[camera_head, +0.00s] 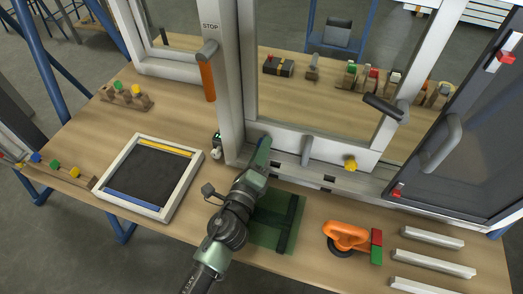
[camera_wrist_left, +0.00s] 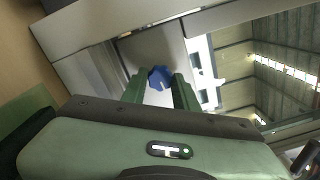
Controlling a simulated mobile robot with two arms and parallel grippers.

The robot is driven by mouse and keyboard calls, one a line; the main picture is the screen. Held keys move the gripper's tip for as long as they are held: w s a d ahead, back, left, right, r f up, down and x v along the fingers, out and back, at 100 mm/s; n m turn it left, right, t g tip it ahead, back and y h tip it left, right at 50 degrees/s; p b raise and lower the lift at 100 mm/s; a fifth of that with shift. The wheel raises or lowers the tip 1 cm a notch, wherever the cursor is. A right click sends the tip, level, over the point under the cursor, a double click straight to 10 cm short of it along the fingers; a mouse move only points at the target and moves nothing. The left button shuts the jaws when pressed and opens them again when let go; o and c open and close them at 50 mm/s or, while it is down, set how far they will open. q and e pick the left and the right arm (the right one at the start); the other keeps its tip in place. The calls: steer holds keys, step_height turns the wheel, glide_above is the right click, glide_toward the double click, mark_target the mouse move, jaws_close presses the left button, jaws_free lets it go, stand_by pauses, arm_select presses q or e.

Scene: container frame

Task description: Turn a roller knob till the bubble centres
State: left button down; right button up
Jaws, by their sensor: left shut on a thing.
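A blue roller knob (camera_wrist_left: 160,77) sits at the foot of the pale window frame in the left wrist view. My left gripper (camera_wrist_left: 158,88) has its two green fingers on either side of the knob and is shut on it. In the head view my left gripper (camera_head: 262,150) reaches the frame's lower left corner and largely hides the blue knob. A yellow knob (camera_head: 350,163) sticks out of the frame's bottom rail further right. No bubble can be made out in either view. My right gripper is not in view.
A white-edged tray (camera_head: 183,184) lies left of my arm. A green mat (camera_head: 288,240) lies under it. An orange tool (camera_head: 346,235) and white strips (camera_head: 432,236) lie right. A small green-and-white item (camera_head: 216,146) stands by the post. An orange handle (camera_head: 208,80) hangs above.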

arm_select(q)
steer(key=n, duration=0.5)
steer(key=shift+n, duration=0.3)
steer(key=n, duration=0.2)
steer(key=shift+n, duration=1.9)
steer(key=c, duration=1.1)
jaws_free()
steer(key=b+v, duration=0.1)
steer(key=v, duration=0.7)
steer(key=shift+r, duration=0.1)
